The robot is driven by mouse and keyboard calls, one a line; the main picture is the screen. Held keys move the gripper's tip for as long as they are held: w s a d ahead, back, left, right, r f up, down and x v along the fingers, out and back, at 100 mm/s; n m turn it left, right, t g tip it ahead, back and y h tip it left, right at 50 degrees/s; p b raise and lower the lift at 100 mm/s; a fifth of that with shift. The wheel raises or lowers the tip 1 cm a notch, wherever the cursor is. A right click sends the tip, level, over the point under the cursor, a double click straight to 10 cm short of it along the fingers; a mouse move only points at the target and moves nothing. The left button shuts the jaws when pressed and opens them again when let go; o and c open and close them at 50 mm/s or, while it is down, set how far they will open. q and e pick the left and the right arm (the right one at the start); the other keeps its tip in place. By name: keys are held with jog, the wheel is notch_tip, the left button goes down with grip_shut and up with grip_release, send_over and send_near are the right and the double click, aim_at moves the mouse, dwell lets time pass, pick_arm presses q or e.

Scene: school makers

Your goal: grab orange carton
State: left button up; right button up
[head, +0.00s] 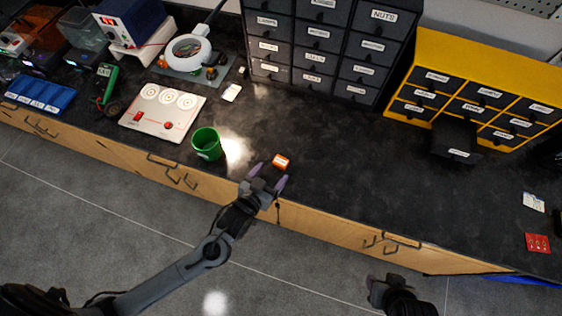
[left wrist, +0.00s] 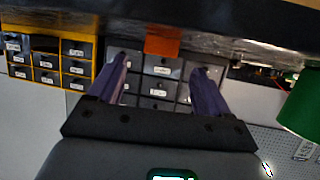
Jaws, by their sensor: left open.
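The small orange carton (head: 281,161) sits on the dark countertop close to its front edge. My left gripper (head: 268,177) is open, its purple-tipped fingers spread at the counter's front edge just short of the carton. In the left wrist view the carton (left wrist: 162,40) shows beyond the fingertips, roughly between them, with nothing held in the gripper (left wrist: 160,78). My right gripper (head: 378,287) is low in the head view, in front of the counter and away from the carton; its jaws are too dark to read.
A green cup (head: 207,144) stands left of the carton. It also shows in the left wrist view (left wrist: 302,105). A white panel (head: 162,112) lies farther left. Dark drawer cabinets (head: 318,40) and a yellow drawer unit (head: 470,90) stand behind.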

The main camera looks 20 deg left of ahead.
aim_at(279, 164)
pick_arm(q)
jog(key=shift+b+x, duration=0.6)
jog(key=shift+x, duration=2.15)
jog(key=c, duration=1.1)
